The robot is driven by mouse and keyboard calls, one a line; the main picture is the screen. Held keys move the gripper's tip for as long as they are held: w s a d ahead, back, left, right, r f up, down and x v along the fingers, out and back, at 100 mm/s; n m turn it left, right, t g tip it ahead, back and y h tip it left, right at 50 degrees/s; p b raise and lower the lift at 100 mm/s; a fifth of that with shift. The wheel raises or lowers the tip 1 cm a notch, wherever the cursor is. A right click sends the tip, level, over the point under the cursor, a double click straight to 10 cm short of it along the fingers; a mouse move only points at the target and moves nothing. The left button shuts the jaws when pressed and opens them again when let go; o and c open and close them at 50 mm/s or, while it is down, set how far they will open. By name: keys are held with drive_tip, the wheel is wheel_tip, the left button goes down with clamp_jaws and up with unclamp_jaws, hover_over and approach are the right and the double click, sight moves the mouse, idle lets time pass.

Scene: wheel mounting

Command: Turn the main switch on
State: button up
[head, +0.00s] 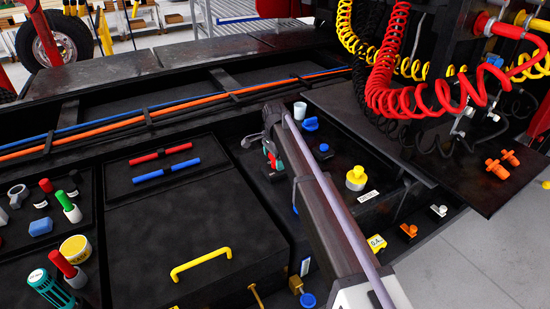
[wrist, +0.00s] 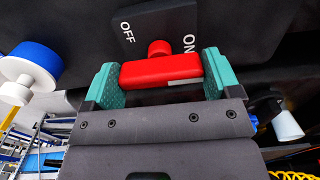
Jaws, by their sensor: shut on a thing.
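The main switch has a red handle (wrist: 160,72), seen in the wrist view in front of a dark plate (wrist: 157,20) lettered OFF on the left and ON on the right. A short red knob (wrist: 159,47) shows just above the handle, near the ON side. My gripper (wrist: 163,76) has its two teal finger pads at the handle's two ends, shut on it. In the head view my gripper (head: 268,152) is down at the dark panel, and my arm hides most of the switch there.
A blue and white round knob (wrist: 30,70) is left of the switch in the wrist view. In the head view, a yellow knob (head: 355,178), a blue knob (head: 310,124) and a white cup (head: 300,110) are right of my gripper. Red coiled hoses (head: 400,90) hang at upper right.

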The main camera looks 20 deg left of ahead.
idle(0.3)
drive_tip(key=o, duration=0.8)
wheel_tip(320, 180, up, 11)
drive_tip(key=p, duration=1)
drive_tip(key=shift+p, duration=0.4)
drive_tip(key=shift+f, duration=0.1)
